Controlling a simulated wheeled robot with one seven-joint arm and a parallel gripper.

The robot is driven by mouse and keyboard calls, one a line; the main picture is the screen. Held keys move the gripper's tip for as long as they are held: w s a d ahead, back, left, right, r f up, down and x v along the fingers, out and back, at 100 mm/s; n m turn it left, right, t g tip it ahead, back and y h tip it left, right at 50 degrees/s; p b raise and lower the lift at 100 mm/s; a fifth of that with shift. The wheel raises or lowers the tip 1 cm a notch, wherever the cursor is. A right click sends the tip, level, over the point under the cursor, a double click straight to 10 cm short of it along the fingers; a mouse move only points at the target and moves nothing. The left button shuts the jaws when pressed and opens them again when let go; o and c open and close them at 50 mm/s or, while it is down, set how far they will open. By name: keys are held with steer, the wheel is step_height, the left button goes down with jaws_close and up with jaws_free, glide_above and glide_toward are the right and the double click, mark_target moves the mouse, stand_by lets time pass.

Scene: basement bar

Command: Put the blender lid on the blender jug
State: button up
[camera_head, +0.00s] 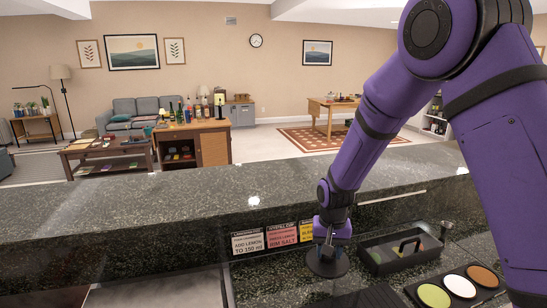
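My gripper (328,242) points down over the lower counter, just right of the small label cards. A dark round disc (327,264), which looks like the blender lid, is directly beneath it and appears to meet the fingertips. The fingers are small and dark here, so I cannot tell whether they are shut on the disc. I also cannot tell whether the disc rests on the counter or hangs above it. I cannot make out a blender jug for certain in this view.
A raised dark stone ledge (130,205) runs across behind the lower counter. Label cards (282,235) stand against it. A black caddy (400,250) is right of my gripper. A dark tray with colored rounds (461,286) is at lower right.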

steer(key=w+d+r, duration=0.1)
steer(key=w+d, duration=0.1)
steer(key=d, duration=0.5)
steer(key=w+d+r+n, duration=0.1)
steer(key=w+d, duration=0.2)
steer(key=d, duration=0.5)
steer(key=shift+w+d+n, duration=0.3)
